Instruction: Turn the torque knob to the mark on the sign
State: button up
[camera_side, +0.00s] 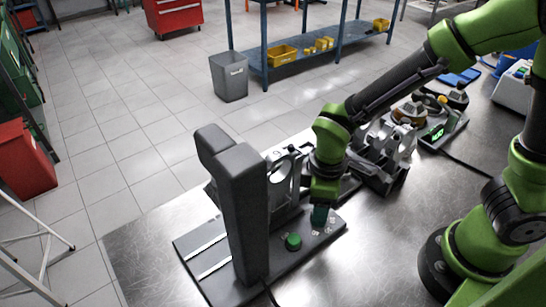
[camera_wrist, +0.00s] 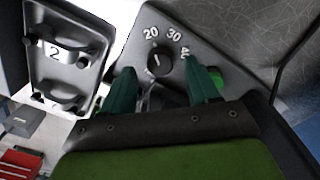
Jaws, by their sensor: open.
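The torque knob (camera_wrist: 157,68) is a dark round dial with a short white pointer line, on a dark panel marked 20, 30 and 40 in the wrist view. The pointer tilts slightly up and left, toward the 20 side of the scale; its exact reading is too small to tell. My gripper (camera_wrist: 159,68) is open, its two teal fingers on either side of the knob; contact cannot be told. In the side view my gripper (camera_side: 319,215) points down over the dark base plate (camera_side: 325,228) and hides the knob. I cannot make out the sign.
A green button (camera_side: 293,241) sits beside my gripper; it also shows behind the right finger (camera_wrist: 217,79). A tall dark column (camera_side: 245,210) stands to the left. Metal engine parts (camera_side: 375,160) stand behind.

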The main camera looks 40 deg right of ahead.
jog(key=shift+f, duration=1.3)
jog(key=c, duration=1)
